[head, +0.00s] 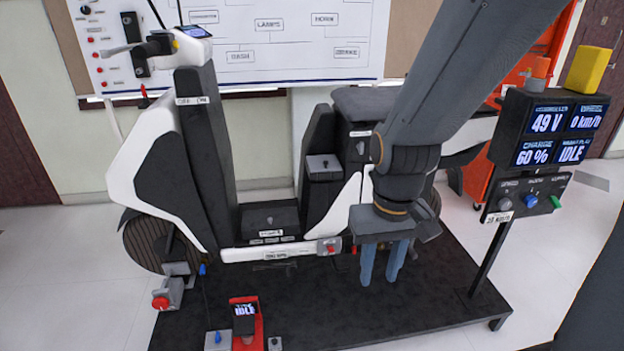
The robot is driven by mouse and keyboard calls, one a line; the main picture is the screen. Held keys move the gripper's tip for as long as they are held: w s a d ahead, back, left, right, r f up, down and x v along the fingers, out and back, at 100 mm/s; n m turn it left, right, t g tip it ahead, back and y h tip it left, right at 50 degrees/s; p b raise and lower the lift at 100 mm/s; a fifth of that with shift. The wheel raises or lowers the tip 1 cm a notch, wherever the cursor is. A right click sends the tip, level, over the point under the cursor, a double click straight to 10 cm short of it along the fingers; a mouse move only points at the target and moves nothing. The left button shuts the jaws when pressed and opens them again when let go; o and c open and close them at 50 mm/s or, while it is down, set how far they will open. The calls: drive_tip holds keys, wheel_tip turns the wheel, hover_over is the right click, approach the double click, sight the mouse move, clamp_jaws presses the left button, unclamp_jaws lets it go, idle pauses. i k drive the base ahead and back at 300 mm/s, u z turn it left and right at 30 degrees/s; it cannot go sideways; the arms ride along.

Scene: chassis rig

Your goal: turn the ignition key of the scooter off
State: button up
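The scooter (150,180), white and black, stands side-on on a dark platform with its front to the left. A small pale label (192,100) sits high on its front column, below the handlebar display (194,32). I cannot make out the ignition key or its position; the label's text is too small to read surely. My gripper (379,281) points down over the platform, to the right of the scooter's footboard and well away from the front column. Its two blue fingers are apart with a narrow gap, and nothing shows between them.
A display post (549,135) at the right reads 49 V, 0 km/h, 60 % and IDLE, with knobs below. A whiteboard (240,50) hangs behind. The platform's front middle (350,325) is clear.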

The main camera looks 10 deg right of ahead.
sight(194, 115)
drive_tip(key=u, duration=0.25)
drive_tip(key=k, duration=0.65)
drive_tip(key=u, duration=0.6)
drive_tip(key=k, duration=0.55)
drive_tip(key=z, duration=0.85)
drive_tip(key=i, duration=1.75)
drive_tip(key=u, duration=0.65)
